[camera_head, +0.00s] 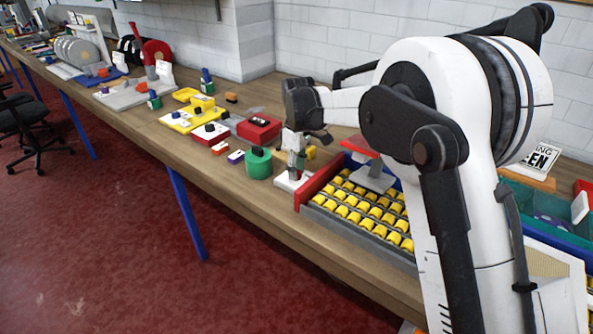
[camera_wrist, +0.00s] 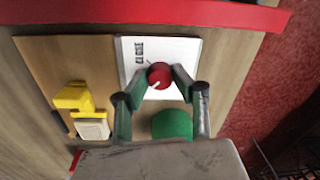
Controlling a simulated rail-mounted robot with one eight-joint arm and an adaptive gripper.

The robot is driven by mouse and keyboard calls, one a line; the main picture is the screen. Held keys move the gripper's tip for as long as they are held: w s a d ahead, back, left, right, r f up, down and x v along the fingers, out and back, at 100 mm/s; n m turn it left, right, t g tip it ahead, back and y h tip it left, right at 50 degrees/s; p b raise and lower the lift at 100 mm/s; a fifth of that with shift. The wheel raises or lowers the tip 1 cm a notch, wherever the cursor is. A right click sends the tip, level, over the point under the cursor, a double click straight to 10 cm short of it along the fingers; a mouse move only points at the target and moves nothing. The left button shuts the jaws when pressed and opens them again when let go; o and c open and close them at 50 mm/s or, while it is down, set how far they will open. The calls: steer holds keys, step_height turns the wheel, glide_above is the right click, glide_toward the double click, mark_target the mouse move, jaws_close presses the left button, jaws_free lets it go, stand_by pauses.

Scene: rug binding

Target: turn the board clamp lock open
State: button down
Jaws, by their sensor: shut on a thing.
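A red round knob (camera_wrist: 159,75) with a white mark, which appears to be the board clamp lock, sits on a white plate (camera_wrist: 135,52) in the wrist view. The plate carries dark lettering that seems to read "CLOSE". My gripper (camera_wrist: 159,80) has its fingertips on either side of the knob and is shut on it. In the head view my gripper (camera_head: 293,158) points down over the white plate (camera_head: 290,182) near the bench front. The knob is hidden there behind the fingers.
A green round container (camera_head: 258,163) stands close left of my gripper; its green top (camera_wrist: 172,124) shows in the wrist view. A red-ended tray of yellow rollers (camera_head: 355,210) lies just right. A yellow part (camera_wrist: 75,97) is beside the plate. Several coloured fixtures (camera_head: 195,115) stand farther left.

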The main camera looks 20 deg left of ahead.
mark_target(298, 170)
steer(key=c, duration=1.4)
jaws_free()
steer(key=shift+c, duration=0.2)
steer(key=shift+r, duration=0.1)
step_height(298, 170, up, 12)
steer(key=shift+w, duration=0.25)
steer(key=shift+d, duration=0.15)
steer(key=s+d+r+m+t+p, duration=0.1)
steer(key=s+d+r+m+t, duration=0.2)
steer(key=d, duration=0.6)
steer(key=s+d+r+m+p, duration=0.15)
steer(key=s+d+r, duration=0.3)
steer(key=d, duration=0.45)
steer(key=s+d+r+m+t, duration=0.25)
steer(key=d+r+m, duration=0.2)
steer(key=d, duration=0.45)
steer(key=s+d+f+m, duration=0.2)
steer(key=s+d+f, duration=0.2)
steer(key=s, duration=0.3)
steer(key=s+d+f+m+t+b, duration=0.1)
steer(key=s+d+f+m, duration=0.2)
steer(key=s+d, duration=0.2)
steer(key=s+d+f+m+t+b, duration=0.1)
steer(key=s+d+f, duration=0.3)
steer(key=s, duration=0.6)
steer(key=shift+s+d+f+m, duration=0.15)
steer(key=shift+d+f+m, duration=0.2)
steer(key=shift+d+m, duration=0.45)
